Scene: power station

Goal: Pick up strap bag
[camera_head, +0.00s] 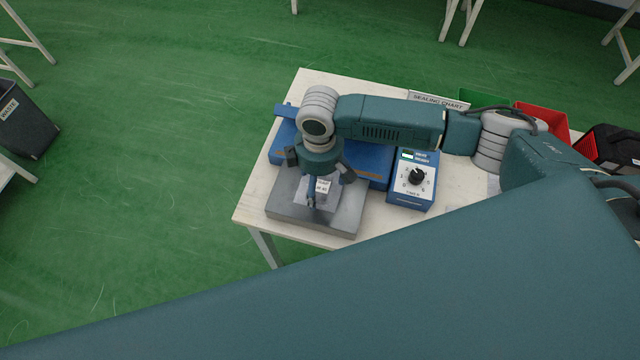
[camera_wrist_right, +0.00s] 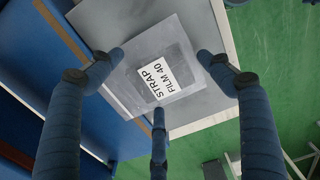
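The strap bag (camera_wrist_right: 186,55) is a clear grey film pouch with a white label reading "STRAP FILM 40". It lies on a grey metal plate (camera_head: 340,217) at the front of the blue machine, and part of it shows in the head view (camera_head: 322,186). My right gripper (camera_head: 318,180) is directly over the bag, pointing down. In the right wrist view its three fingers (camera_wrist_right: 159,78) are spread around the bag, one at each side and one at the near edge. Whether any fingertip touches the bag is unclear. My left gripper is out of view.
The white table (camera_head: 256,200) also holds a blue machine (camera_head: 372,165), a blue control box with a dial (camera_head: 413,180), a "sealing chart" sign (camera_head: 438,100), and green (camera_head: 484,97) and red (camera_head: 545,118) bins. A dark waste bin (camera_head: 25,125) stands at far left.

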